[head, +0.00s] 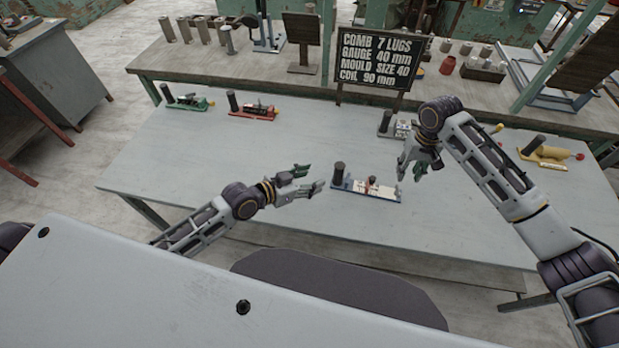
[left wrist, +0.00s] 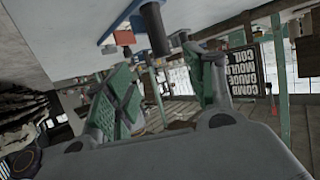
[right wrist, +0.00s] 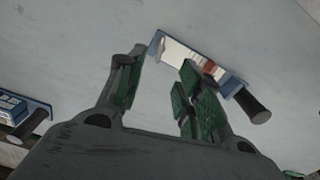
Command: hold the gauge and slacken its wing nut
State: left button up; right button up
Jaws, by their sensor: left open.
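The nearest gauge has a blue base (head: 352,191), a white scale plate, a dark upright post (head: 339,172) and a small red part (head: 371,181), perhaps its wing nut. It stands on the grey table. My left gripper (head: 309,178) is open and empty, left of the post and apart from it. The dark post (left wrist: 154,28) shows upside down beyond its fingers in the left wrist view. My right gripper (head: 411,166) is open above the gauge's right end. In the right wrist view, the scale plate (right wrist: 182,54) and red part (right wrist: 209,67) lie beyond its fingers (right wrist: 164,72).
Similar gauges stand on the table: green (head: 188,103), red (head: 253,112) and yellow (head: 550,154), plus another (head: 392,124) partly behind my right arm.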

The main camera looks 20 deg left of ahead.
aim_at(398, 191)
pick_arm(q)
jog(key=shift+x, duration=6.95)
jog(key=shift+f, duration=0.1)
grip_shut()
pick_arm(e)
jog(key=shift+c, duration=0.8)
pick_arm(q)
jog(key=shift+s, duration=0.1)
pick_arm(e)
jog(key=shift+s+d+r+n, duration=0.15)
jog(key=shift+s+r, duration=0.2)
jog(key=shift+r, duration=0.2)
jog(key=shift+s+d+r+n, duration=0.1)
jog(key=shift+s+r+n, duration=0.05)
jog(key=shift+s+r, duration=0.3)
jog(key=shift+w+f, duration=0.1)
jog(key=shift+a+f, duration=0.1)
jog(key=shift+f, duration=5.8)
